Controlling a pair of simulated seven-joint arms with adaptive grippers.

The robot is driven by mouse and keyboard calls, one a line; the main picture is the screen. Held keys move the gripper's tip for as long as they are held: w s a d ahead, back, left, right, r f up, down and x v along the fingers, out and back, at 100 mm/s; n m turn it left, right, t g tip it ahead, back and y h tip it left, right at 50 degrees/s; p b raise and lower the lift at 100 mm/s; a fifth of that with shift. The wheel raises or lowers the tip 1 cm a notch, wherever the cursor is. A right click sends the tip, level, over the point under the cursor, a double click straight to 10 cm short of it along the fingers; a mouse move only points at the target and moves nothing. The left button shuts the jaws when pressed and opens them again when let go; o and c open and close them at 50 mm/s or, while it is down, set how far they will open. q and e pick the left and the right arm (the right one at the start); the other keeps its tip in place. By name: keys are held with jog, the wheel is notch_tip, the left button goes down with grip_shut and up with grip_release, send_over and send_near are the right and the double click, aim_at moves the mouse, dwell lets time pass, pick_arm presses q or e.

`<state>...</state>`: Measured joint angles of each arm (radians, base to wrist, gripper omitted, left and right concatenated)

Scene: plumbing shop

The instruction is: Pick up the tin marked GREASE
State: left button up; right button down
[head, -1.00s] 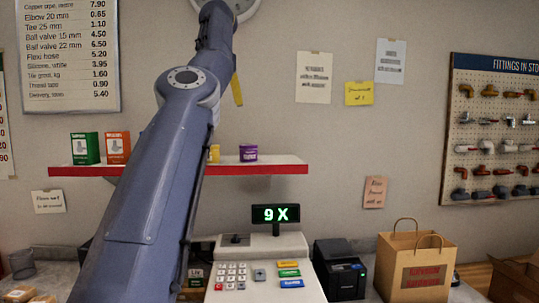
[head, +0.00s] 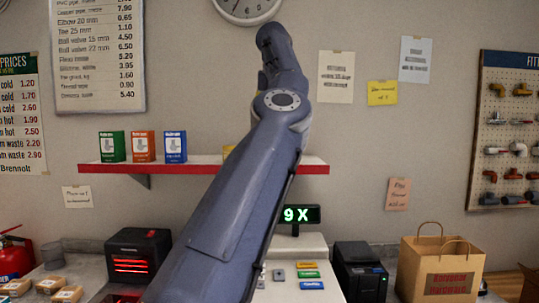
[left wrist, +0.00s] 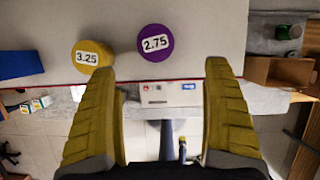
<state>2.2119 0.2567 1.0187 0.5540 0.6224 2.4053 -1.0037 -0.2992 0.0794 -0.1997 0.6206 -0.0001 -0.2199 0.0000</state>
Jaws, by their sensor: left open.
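A yellow tin with a 3.25 lid label (left wrist: 88,56) and a purple tin with a 2.75 lid label (left wrist: 155,43) show from above in the left wrist view. In the head view a sliver of the yellow tin (head: 228,150) shows beside my left arm, which hides the purple one. I see no readable GREASE marking on either. My left gripper (left wrist: 165,78) is open and empty, its yellow fingers pointing towards the tins, with the purple tin ahead of the gap. Its fingertips are hidden in the head view. My right gripper is not in view.
The red-edged shelf (head: 200,168) also holds green (head: 112,147), orange (head: 144,147) and blue (head: 175,147) boxes. Below stand a cash register (head: 310,268), a black printer (head: 360,272) and a paper bag (head: 438,270). A clock (head: 247,8) hangs above.

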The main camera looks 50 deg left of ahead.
pick_arm(q)
jog(key=x, duration=0.7)
jog(key=shift+a+f, duration=0.15)
jog(key=shift+f, duration=0.05)
jog(key=x, duration=0.3)
jog(key=shift+s+a+f, duration=0.15)
jog(key=shift+a+f, duration=0.15)
jog(key=shift+x, duration=0.75)
jog(key=c, duration=1.5)
